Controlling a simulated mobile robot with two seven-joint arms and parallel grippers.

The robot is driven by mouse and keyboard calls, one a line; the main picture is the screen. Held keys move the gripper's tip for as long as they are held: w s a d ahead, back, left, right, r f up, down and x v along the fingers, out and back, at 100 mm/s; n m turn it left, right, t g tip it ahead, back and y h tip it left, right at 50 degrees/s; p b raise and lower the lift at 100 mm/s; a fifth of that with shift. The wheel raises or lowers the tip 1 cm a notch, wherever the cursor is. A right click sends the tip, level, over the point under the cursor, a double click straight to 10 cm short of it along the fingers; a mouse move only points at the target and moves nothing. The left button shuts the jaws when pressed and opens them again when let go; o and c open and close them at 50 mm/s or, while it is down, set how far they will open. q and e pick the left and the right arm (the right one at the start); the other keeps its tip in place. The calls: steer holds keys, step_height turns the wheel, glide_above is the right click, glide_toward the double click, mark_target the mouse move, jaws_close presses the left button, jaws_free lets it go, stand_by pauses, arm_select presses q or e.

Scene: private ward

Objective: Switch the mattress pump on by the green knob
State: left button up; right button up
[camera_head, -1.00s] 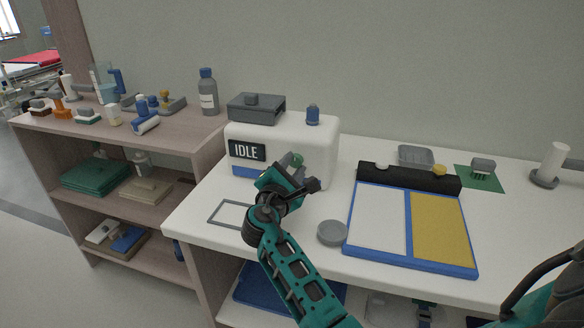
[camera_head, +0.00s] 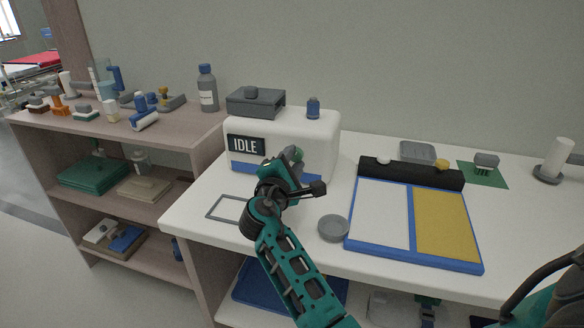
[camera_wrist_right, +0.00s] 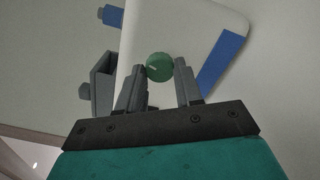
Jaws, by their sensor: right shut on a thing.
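The mattress pump (camera_head: 318,150) is a white box with a blue stripe along its lower front. It stands on the white counter, and its dark display (camera_head: 246,146) reads IDLE. The round green knob (camera_head: 297,153) is on its front, partly hidden by my right gripper (camera_head: 290,157). In the right wrist view the green knob (camera_wrist_right: 160,67) sits between the fingertips of my right gripper (camera_wrist_right: 160,72), which is shut on it. A short pale mark shows on the knob's face. My left gripper is not in view.
A grey frame (camera_head: 226,208), a round grey dish (camera_head: 333,228) and a blue-edged board (camera_head: 413,258) lie on the counter. A wooden shelf (camera_head: 190,135) with several objects stands at the left.

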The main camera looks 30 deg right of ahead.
steer(key=shift+f+m+b, duration=0.2)
steer(key=shift+m+b, duration=0.5)
steer(key=shift+m, duration=0.3)
steer(key=m+b, duration=0.2)
steer(key=shift+m, duration=0.3)
steer(key=shift+m+b, duration=0.65)
steer(key=shift+m, duration=0.45)
steer(key=shift+r+m+b, duration=0.15)
steer(key=shift+m+b, duration=0.55)
steer(key=shift+b, duration=0.05)
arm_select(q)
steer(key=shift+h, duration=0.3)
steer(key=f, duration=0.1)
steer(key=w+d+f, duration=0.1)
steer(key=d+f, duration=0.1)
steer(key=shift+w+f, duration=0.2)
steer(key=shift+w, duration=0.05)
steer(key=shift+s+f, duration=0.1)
arm_select(e)
steer(key=shift+r+m, duration=0.1)
steer(key=shift+m, duration=0.2)
steer(key=o, duration=1)
steer(key=shift+o, duration=0.2)
